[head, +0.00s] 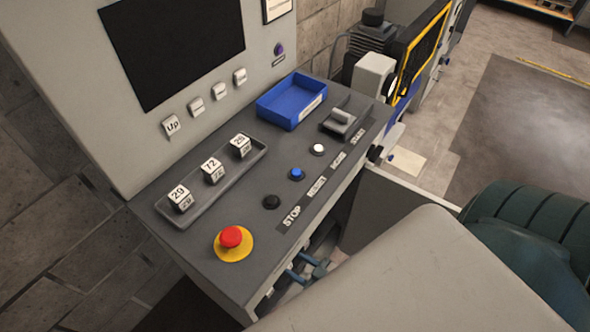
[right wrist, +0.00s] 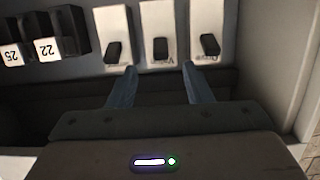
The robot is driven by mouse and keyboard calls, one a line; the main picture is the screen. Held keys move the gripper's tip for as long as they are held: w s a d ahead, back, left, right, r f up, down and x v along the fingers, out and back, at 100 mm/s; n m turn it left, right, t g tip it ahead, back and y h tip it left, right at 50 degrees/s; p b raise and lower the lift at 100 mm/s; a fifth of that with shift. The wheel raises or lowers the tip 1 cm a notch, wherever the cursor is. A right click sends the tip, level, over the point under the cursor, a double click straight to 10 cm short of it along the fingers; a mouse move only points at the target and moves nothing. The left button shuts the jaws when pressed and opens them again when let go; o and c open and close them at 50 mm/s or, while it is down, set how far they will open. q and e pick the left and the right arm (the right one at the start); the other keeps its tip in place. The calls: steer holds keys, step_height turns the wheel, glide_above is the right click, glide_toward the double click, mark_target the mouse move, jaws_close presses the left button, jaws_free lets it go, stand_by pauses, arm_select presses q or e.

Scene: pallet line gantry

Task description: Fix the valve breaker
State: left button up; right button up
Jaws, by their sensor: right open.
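Three white breakers with black levers stand in a row in the right wrist view. The middle one is the valve breaker (right wrist: 160,22), its label partly readable as "Valve". The right one, the drive breaker (right wrist: 206,18), seems to read "Drive"; the label of the left breaker (right wrist: 113,20) is blurred. All three levers sit low in that picture; I cannot tell which is tripped. My right gripper (right wrist: 158,76) is open and empty, its blue fingers just below the row, either side of the valve breaker. In the head view it (head: 306,268) is under the console's front edge. My left gripper is out of view.
Black fuse blocks (right wrist: 68,30) tagged 25 and 22 stand left of the breakers; a pale wall (right wrist: 298,70) bounds the right. Above, the console (head: 225,205) carries a red stop button (head: 232,237), a blue bin (head: 291,105) and a tray (head: 205,200) of numbered blocks.

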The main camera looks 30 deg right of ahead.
stand_by(0.4)
steer(key=s+d+f+m+g+h, duration=0.1)
steer(key=s+d+f+g+h, duration=0.2)
steer(key=f, duration=0.7)
steer(key=s+d+f+m+g+h, duration=0.2)
steer(key=s+d+f, duration=0.25)
steer(key=f, duration=0.45)
steer(key=s+d+f+g, duration=0.1)
steer(key=s+f+g, duration=0.3)
steer(key=s+f, duration=0.3)
steer(key=s+f+g+h+b, duration=0.1)
steer(key=s+f+g, duration=0.3)
steer(key=s+f, duration=0.3)
steer(key=s, duration=0.5)
steer(key=shift+s+d+m+b, duration=0.25)
steer(key=shift+d+m+b, duration=0.05)
steer(key=shift+d, duration=0.05)
steer(key=shift+c, duration=0.3)
